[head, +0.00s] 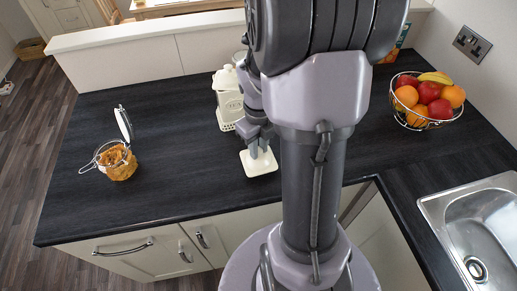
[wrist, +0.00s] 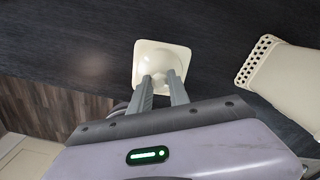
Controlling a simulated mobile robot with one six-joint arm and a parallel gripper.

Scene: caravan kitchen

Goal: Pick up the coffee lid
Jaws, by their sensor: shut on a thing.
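The coffee lid (head: 258,163) is a cream square piece with rounded corners, near the front edge of the dark worktop. My gripper (head: 259,148) reaches down over its middle and is shut on it. In the wrist view the lid (wrist: 161,58) shows a raised round centre, and the two fingertips of my gripper (wrist: 160,86) are at that centre. I cannot tell whether the lid touches the worktop or is slightly above it. A cream lettered canister (head: 228,95) stands behind the lid, partly hidden by my arm.
A glass jar (head: 120,165) with orange contents and its lid open stands at the left. A wire fruit bowl (head: 427,100) stands at the back right. The sink (head: 480,235) is at the lower right. The worktop (head: 175,180) between jar and lid is clear.

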